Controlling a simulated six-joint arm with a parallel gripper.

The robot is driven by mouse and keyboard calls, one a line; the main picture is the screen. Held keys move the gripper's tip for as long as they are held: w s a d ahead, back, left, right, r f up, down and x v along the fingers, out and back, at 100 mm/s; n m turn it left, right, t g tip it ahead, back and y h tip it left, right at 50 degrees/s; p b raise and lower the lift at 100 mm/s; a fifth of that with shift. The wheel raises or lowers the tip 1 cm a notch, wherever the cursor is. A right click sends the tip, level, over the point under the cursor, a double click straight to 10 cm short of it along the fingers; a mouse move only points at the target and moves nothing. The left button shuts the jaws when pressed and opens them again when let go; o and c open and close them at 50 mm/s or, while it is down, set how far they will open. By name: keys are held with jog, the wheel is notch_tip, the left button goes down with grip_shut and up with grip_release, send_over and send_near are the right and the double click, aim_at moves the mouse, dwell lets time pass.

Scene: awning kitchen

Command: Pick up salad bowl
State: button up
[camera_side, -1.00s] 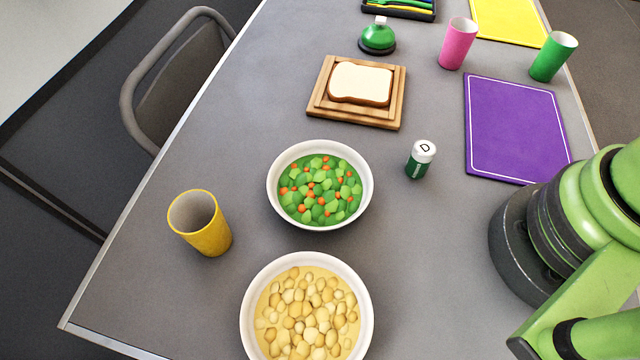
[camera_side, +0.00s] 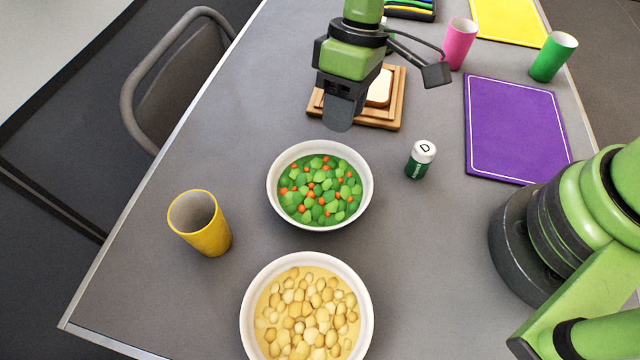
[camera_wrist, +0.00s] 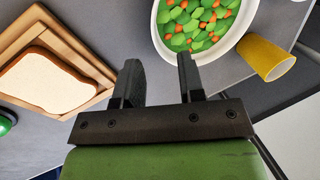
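The salad bowl (camera_side: 320,186) is white and round, filled with green leaves and orange bits, and stands upright in the middle of the table. In the wrist view the salad bowl (camera_wrist: 224,47) is at the top, beyond the fingertips. My gripper (camera_side: 338,122) is in the air between the bowl and the bread board, just behind the bowl in the side view. In the wrist view my gripper (camera_wrist: 161,62) has its two fingers apart with nothing between them. Its height above the table is hard to judge.
A bowl of yellow chunks (camera_side: 306,320) stands in front of the salad bowl. The bread board (camera_side: 390,118) is behind. Purple mat (camera_side: 515,130) lies at right.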

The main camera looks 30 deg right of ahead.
aim_at(339, 145)
jog(key=x, duration=0.6)
jog(key=shift+d, duration=0.2)
jog(key=shift+c, duration=0.5)
grip_shut()
